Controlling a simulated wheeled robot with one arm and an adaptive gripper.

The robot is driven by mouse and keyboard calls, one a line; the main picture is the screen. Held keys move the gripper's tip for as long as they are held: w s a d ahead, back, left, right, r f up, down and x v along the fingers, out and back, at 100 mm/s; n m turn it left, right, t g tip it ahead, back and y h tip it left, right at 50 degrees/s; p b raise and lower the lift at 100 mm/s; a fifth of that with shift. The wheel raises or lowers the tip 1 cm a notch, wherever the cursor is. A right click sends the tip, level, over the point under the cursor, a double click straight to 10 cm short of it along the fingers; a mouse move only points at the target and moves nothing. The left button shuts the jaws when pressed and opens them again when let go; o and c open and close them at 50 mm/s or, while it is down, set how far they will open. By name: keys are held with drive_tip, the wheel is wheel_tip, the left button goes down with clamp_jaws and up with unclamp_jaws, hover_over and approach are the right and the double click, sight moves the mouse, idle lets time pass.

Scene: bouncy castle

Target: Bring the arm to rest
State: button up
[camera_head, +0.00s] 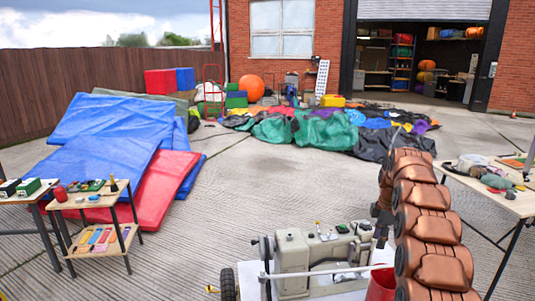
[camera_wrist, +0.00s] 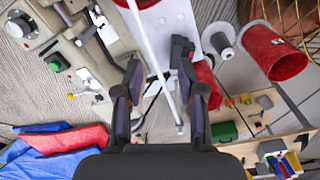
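My arm, made of copper-coloured segments, rises along the right side of the head view and bends over at the top. My gripper (camera_wrist: 159,58) shows in the wrist view with its two dark fingers apart. Nothing is held between the fingers. A pale thin rod passes behind the gap between them; I cannot tell how far it is from the fingers. In the head view the gripper's fingertips cannot be made out.
A small wooden table (camera_head: 88,201) with tools stands at left, and another table (camera_head: 519,204) at right behind my arm. Blue mats (camera_head: 112,118) and a red mat (camera_head: 160,190) lie at left. Colourful fabric (camera_head: 325,131) covers the middle distance.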

drive_tip(key=s+a+r+m+p, duration=0.1)
drive_tip(key=s+a+r+m, duration=0.3)
drive_tip(key=s, duration=0.4)
drive_tip(key=s+a+r+m+g+p, duration=0.1)
drive_tip(key=s+a+r+p, duration=0.1)
drive_tip(key=s+a+r, duration=0.4)
drive_tip(key=s+a+r+m+p, duration=0.1)
drive_tip(key=s+a+r+m, duration=0.25)
drive_tip(key=s, duration=0.55)
drive_tip(key=s+a+m+p, duration=0.1)
drive_tip(key=s+a+m, duration=0.1)
drive_tip(key=s, duration=1.2)
drive_tip(key=s+a+f+m+g+p, duration=0.1)
drive_tip(key=s+m, duration=0.4)
drive_tip(key=s, duration=0.9)
drive_tip(key=shift+s+a+f+p, duration=0.3)
drive_tip(key=shift+s+a+p, duration=0.05)
drive_tip(key=shift+a+p, duration=0.4)
